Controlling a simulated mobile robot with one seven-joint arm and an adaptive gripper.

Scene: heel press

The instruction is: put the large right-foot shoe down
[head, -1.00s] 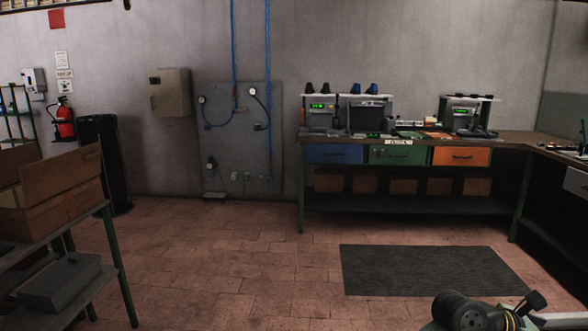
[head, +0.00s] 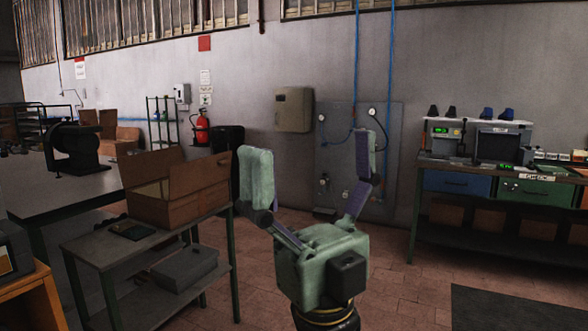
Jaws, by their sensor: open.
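I cannot make out the large right-foot shoe anywhere in this view. An open cardboard box (head: 168,208) stands on a small table to the left of my gripper; its inside is mostly hidden by its flaps.
The small table (head: 92,250) also bears a dark flat object (head: 131,230), with a grey case (head: 184,267) on its lower shelf. A larger table (head: 45,196) with a black machine (head: 75,148) is behind it. A workbench (head: 440,166) stands right. Floor between is clear.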

